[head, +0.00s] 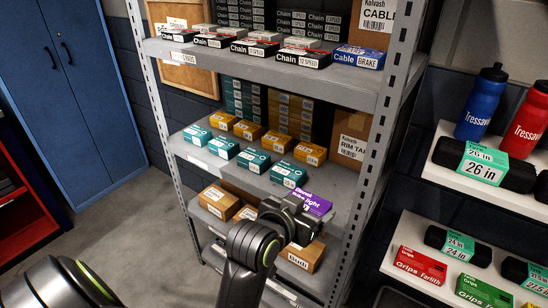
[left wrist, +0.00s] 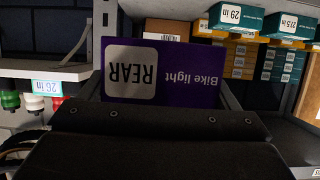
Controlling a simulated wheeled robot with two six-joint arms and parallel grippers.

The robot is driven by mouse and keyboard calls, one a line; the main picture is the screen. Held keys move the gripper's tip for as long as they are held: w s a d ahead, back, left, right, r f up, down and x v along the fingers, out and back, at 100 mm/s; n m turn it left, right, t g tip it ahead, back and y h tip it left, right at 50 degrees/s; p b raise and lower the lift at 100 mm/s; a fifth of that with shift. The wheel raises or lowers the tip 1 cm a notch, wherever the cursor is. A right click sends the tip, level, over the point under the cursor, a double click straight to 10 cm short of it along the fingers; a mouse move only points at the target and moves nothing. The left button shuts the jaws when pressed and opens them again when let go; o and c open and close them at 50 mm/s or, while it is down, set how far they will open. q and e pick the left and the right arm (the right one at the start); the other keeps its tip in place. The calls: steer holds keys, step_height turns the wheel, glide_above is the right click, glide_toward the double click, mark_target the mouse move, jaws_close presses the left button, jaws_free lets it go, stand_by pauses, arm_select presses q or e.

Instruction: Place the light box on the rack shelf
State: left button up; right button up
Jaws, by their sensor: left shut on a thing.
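The light box (head: 316,202) is purple with white "Bike light" lettering. In the left wrist view the light box (left wrist: 190,70) shows upside down with a white "REAR" label. My left gripper (head: 304,207) is shut on it. I cannot tell whether the box touches a shelf. The gripper hides part of the box and of the lower shelf. My right gripper is not in view.
The middle shelf (head: 205,155) holds teal and orange boxes. Brown boxes (head: 219,202) stand on the lower shelf, one (head: 302,257) close by my gripper. The perforated right front post (head: 372,165) is near on the right. Bottles and tube boxes stand on shelves further right.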

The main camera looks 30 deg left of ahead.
arm_select(q)
steer(key=f, duration=0.3)
steer(key=shift+s+b, duration=0.3)
steer(key=shift+b, duration=0.05)
steer(key=shift+w, duration=0.25)
steer(key=p, duration=0.2)
glide_above(334, 200)
step_height(334, 200, down, 2)
steer(key=shift+f, duration=0.1)
step_height(334, 200, down, 4)
steer(key=shift+f, duration=0.2)
steer(key=shift+w+f+p, duration=0.1)
steer(key=shift+f+p, duration=0.15)
steer(key=shift+p, duration=0.05)
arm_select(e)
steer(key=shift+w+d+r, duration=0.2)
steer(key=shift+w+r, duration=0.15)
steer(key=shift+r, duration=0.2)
arm_select(q)
steer(key=shift+f, duration=0.1)
steer(key=o, duration=0.9)
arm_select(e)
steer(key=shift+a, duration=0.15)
